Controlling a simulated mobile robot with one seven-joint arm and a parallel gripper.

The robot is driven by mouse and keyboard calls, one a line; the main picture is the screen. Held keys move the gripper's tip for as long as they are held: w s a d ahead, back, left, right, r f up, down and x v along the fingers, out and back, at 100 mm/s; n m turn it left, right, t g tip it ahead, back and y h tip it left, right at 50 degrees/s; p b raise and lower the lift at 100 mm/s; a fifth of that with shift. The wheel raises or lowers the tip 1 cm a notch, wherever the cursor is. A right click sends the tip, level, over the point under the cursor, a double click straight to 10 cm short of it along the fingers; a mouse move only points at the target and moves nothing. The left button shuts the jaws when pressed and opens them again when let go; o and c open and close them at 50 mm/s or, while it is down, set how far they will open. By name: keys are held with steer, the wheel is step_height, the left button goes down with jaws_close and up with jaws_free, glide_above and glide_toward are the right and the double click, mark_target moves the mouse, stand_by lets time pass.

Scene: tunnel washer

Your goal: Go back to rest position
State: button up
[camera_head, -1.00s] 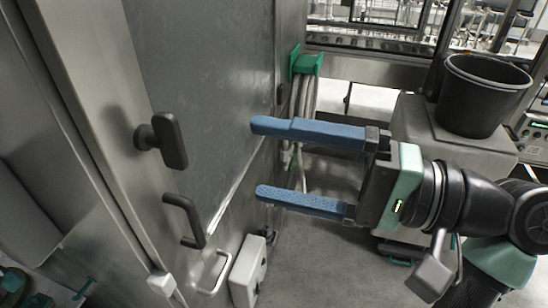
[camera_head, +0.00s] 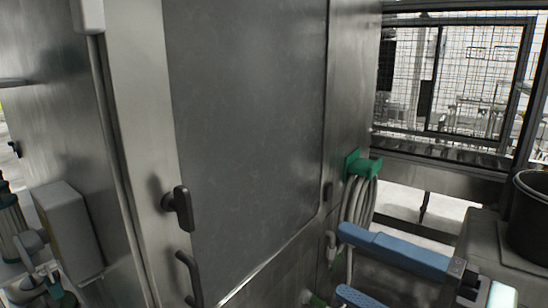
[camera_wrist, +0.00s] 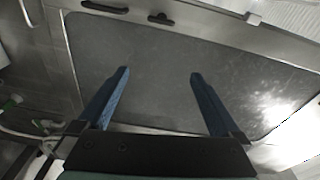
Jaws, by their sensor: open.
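My gripper (camera_head: 352,260) is at the lower right of the head view, with two blue fingers spread apart and nothing between them. The wrist view also shows my gripper (camera_wrist: 160,75) open and empty, its fingers pointing toward the washer's grey door panel (camera_wrist: 165,55). In the head view the door panel (camera_head: 250,130) stands upright and looks shut. A black knob handle (camera_head: 180,208) and a black pull handle (camera_head: 190,278) sit at its left. The fingers appear clear of both handles.
A green holder (camera_head: 360,165) with coiled grey hoses (camera_head: 358,205) hangs beside the panel, close behind the fingers in the picture. A black bucket (camera_head: 530,225) stands on a grey cabinet (camera_head: 485,240) at the right. A mesh fence (camera_head: 480,70) stands behind.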

steer(key=w+a+r+n+t+h, duration=0.2)
steer(key=w+a+r+t+h, duration=0.35)
steer(key=w+r, duration=0.2)
steer(key=s+a+r+n+t+h, duration=0.2)
steer(key=s+r+t+h, duration=0.1)
steer(key=r, duration=0.4)
steer(key=s+a+r+n+t+h, duration=0.3)
steer(key=s+r+t, duration=0.3)
steer(key=r, duration=0.2)
steer(key=shift+s+r+t+h, duration=0.2)
steer(key=shift+t+h, duration=0.15)
steer(key=shift+h, duration=0.4)
steer(key=shift+d, duration=0.15)
